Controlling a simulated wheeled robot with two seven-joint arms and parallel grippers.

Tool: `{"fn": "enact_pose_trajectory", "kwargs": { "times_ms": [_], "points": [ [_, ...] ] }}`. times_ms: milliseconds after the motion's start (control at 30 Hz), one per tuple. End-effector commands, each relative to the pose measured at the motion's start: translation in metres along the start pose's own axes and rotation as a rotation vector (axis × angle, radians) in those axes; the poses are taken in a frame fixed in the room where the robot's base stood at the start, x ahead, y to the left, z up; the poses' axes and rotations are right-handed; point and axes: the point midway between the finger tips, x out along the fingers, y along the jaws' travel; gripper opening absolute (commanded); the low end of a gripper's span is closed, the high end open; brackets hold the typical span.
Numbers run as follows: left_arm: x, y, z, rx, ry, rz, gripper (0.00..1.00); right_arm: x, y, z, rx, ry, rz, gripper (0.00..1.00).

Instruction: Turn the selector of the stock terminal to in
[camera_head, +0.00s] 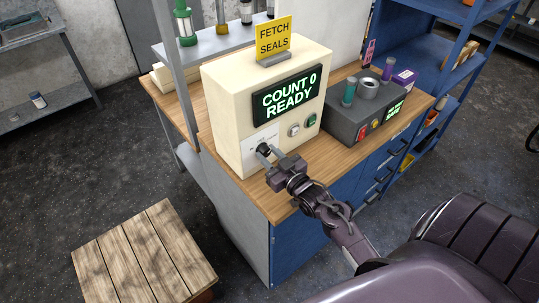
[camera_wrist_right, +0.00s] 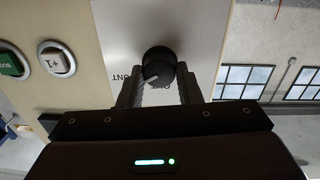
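The stock terminal (camera_head: 228,107) is a cream box on the wooden bench, its screen (camera_head: 287,93) reading "COUNT 0 READY". Its selector (camera_head: 263,150) is a black round knob on a white label plate at the lower left of the front. In the right wrist view the selector (camera_wrist_right: 158,64) has a pale pointer mark toward the lower left of the picture; the label text is partly hidden. My right gripper (camera_wrist_right: 159,88) is open, its fingers apart on either side of the knob near its edges; I see no clear grip. In the head view the right gripper (camera_head: 275,163) is at the knob. My left gripper is out of view.
A round white button (camera_head: 294,129) and a green button (camera_head: 311,121) sit right of the selector. A yellow "FETCH SEALS" sign (camera_head: 273,38) stands on top. A grey device (camera_head: 345,127) stands to the right. A wooden platform (camera_head: 143,254) is on the floor at lower left.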

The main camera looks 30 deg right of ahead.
Motion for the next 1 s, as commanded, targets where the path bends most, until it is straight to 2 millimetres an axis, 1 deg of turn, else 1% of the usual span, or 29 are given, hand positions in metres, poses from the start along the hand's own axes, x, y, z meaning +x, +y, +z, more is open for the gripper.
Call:
{"fn": "enact_pose_trajectory", "kwargs": {
  "times_ms": [33,67,100,267,467,667,1000],
  "points": [
    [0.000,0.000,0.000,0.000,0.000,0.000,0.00,0.000,0.000,0.000,0.000,0.000,0.000,0.14],
    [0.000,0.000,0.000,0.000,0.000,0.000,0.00,0.000,0.000,0.000,0.000,0.000,0.000,0.10],
    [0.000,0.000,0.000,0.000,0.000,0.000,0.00,0.000,0.000,0.000,0.000,0.000,0.000,0.08],
    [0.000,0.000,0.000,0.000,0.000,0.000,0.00,0.000,0.000,0.000,-0.011,0.000,-0.001,0.08],
    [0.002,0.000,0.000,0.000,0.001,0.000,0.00,0.000,-0.001,0.001,-0.074,0.002,-0.002,0.08],
    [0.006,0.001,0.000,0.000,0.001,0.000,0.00,0.000,-0.001,0.002,-0.211,0.007,-0.002,0.08],
    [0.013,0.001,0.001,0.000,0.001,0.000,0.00,0.000,-0.001,0.002,-0.530,0.020,-0.002,0.08]
  ]
}}
